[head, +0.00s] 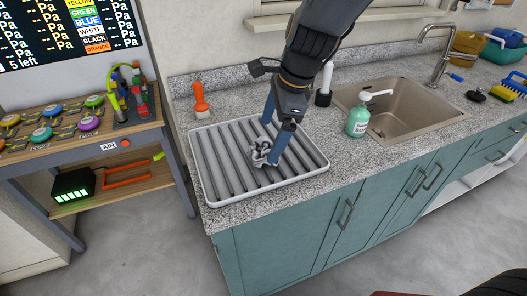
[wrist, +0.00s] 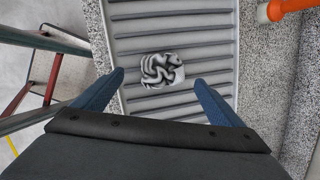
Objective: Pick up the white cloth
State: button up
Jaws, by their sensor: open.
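The white cloth (head: 262,151) is a crumpled ball with dark folds, lying on the ridged grey drying tray (head: 213,180) on the counter. In the wrist view the cloth (wrist: 162,70) lies ahead of and between the two blue fingers. My gripper (head: 272,138) is open over the tray, with one finger on each side of the cloth in the head view. The fingers do not touch the cloth in the wrist view, and nothing is held. Part of the cloth is hidden behind a finger in the head view.
An orange-handled brush (head: 201,101) stands behind the tray. A green soap bottle (head: 358,120) and the sink (head: 405,110) are to the right. A workbench (head: 80,145) with coloured buttons is at the left. The tray's left part is clear.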

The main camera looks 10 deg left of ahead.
aim_at(264, 148)
jog(key=shift+w+p+x, duration=0.15)
jog(key=shift+p+x, duration=0.15)
jog(key=shift+x, duration=1.1)
jog(key=shift+w+p+x, duration=0.15)
jog(key=shift+p+x, duration=0.1)
jog(key=shift+x, duration=1.2)
jog(key=shift+r, duration=0.1)
jog(key=c, duration=1.2)
jog(key=shift+r, duration=0.1)
notch_tip(264, 148, up, 10)
jog(key=b, duration=0.1)
jog(key=o, duration=0.6)
jog(key=shift+c, duration=0.2)
jog(key=c, duration=0.4)
